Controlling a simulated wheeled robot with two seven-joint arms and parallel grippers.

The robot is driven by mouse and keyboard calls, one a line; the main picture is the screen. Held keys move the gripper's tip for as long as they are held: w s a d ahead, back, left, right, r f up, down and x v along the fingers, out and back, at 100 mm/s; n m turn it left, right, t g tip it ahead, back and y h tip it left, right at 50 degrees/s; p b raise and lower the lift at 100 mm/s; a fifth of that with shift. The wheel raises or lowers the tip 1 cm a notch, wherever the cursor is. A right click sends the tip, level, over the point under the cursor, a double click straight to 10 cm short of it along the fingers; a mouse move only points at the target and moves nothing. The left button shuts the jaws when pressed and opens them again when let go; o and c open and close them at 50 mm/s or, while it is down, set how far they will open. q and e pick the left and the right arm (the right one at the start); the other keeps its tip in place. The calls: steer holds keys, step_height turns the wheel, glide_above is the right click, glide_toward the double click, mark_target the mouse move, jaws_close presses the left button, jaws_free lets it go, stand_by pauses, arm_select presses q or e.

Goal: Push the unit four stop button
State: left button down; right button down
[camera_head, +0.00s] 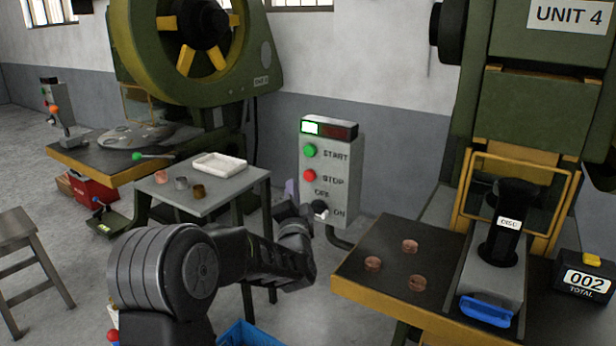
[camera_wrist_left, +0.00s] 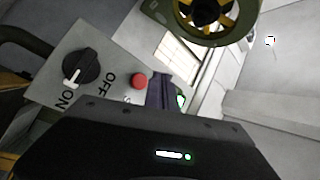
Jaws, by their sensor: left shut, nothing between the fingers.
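The grey unit four control box (camera_head: 343,180) stands beside the Unit 4 press. It carries a red stop button (camera_head: 309,176) below a green start button (camera_head: 310,150), with a black OFF/ON knob (camera_head: 320,209) lower down. My left gripper (camera_head: 291,188) is shut and empty, low at the left edge of the box. In the left wrist view, the red stop button (camera_wrist_left: 138,81) shows just left of my shut fingers (camera_wrist_left: 160,92). They look close to it, but I cannot tell the exact gap. The fingers hide part of the panel. The knob (camera_wrist_left: 80,67) points toward ON.
The Unit 4 press (camera_head: 540,120) is at the right, with copper coils (camera_head: 410,246) on its dark table and a counter (camera_head: 588,280) reading 002. A small side table (camera_head: 215,196) with a white tray (camera_head: 219,165) stands behind my left arm. A stool (camera_head: 20,240) is far left.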

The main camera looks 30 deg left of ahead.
mark_target(304, 173)
arm_select(q)
steer(key=shift+w, duration=1.8)
steer(key=shift+w, duration=0.15)
stand_by(0.6)
steer(key=shift+w, duration=0.25)
steer(key=shift+w, duration=0.5)
stand_by(0.6)
steer(key=shift+s, duration=0.9)
steer(key=s, duration=0.5)
steer(key=shift+b, duration=0.3)
